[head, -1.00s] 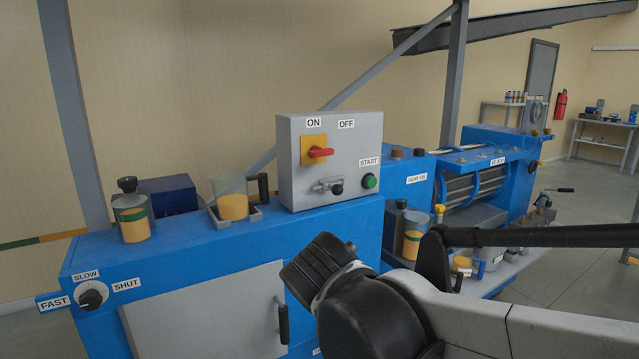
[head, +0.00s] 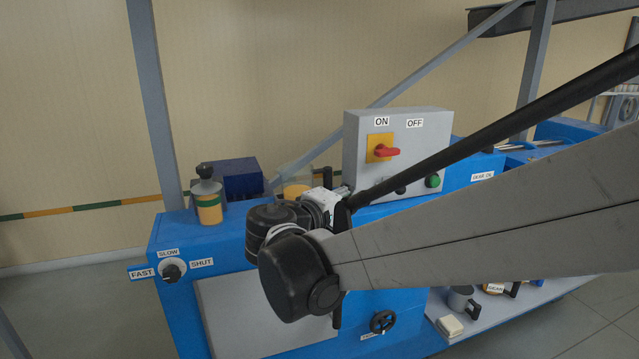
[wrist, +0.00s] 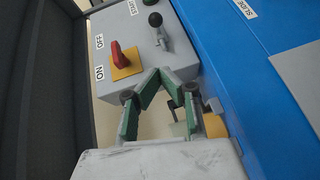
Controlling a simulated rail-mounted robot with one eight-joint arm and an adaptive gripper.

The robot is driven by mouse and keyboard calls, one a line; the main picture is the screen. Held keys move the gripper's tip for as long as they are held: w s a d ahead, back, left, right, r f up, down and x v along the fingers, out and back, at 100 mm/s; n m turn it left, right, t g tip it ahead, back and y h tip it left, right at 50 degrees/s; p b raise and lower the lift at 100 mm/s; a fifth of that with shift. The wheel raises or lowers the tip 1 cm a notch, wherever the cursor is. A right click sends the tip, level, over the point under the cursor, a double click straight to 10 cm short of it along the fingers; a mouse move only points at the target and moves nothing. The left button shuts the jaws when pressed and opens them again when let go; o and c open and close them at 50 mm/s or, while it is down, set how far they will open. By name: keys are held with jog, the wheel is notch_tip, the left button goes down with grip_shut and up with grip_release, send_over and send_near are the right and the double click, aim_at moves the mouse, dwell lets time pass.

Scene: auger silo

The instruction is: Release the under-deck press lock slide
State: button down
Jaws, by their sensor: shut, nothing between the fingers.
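I cannot pick out the under-deck press lock slide for certain. The box carries a red switch (wrist: 121,57) on a yellow plate and a small metal bolt with a black knob (wrist: 155,19); the fingertips are apart from both. In the head view my forearm and wrist cross in front of the box and hide much of the machine front.
The blue machine (head: 175,243) has a FAST/SLOW/SHUT dial (head: 171,272) and a black handwheel (head: 383,321) low on its front. A jar of yellow material (head: 208,202) and a dark blue box (head: 232,176) stand on top. A lower shelf at right holds mugs.

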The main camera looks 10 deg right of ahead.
jog(key=shift+w, duration=0.1)
dwell(0.3)
jog(key=s+d+x, duration=0.1)
jog(key=s+x, duration=0.1)
jog(key=x, duration=1)
jog(key=shift+d+f, duration=0.2)
jog(key=shift+d, duration=0.45)
jog(key=shift+w, duration=0.2)
